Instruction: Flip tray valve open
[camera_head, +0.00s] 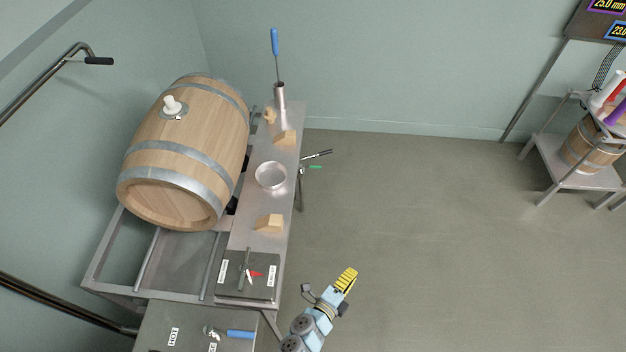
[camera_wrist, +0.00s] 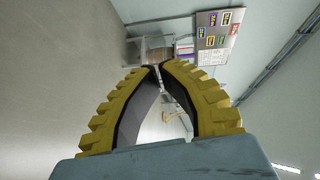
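No valve is labelled as the tray valve in readable words. A small green lever (camera_head: 315,167) sticks out on the right side of the steel bench (camera_head: 262,192), beside a metal pipe. A red lever (camera_head: 256,274) lies on a panel at the bench's near end, between white labels. A blue lever (camera_head: 241,334) is on the hot-labelled panel at the bottom. My gripper (camera_head: 347,279) is in free air right of the bench, touching none of them. In the wrist view, the yellow fingers (camera_wrist: 160,66) meet at their tips with nothing visible between them.
A wooden barrel (camera_head: 187,140) lies on the rack left of the bench. A metal bowl (camera_head: 270,176), wooden blocks (camera_head: 268,223) and a cylinder with a blue-handled tool (camera_head: 275,43) stand on the bench. The floor to the right is clear up to a cart (camera_head: 566,160).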

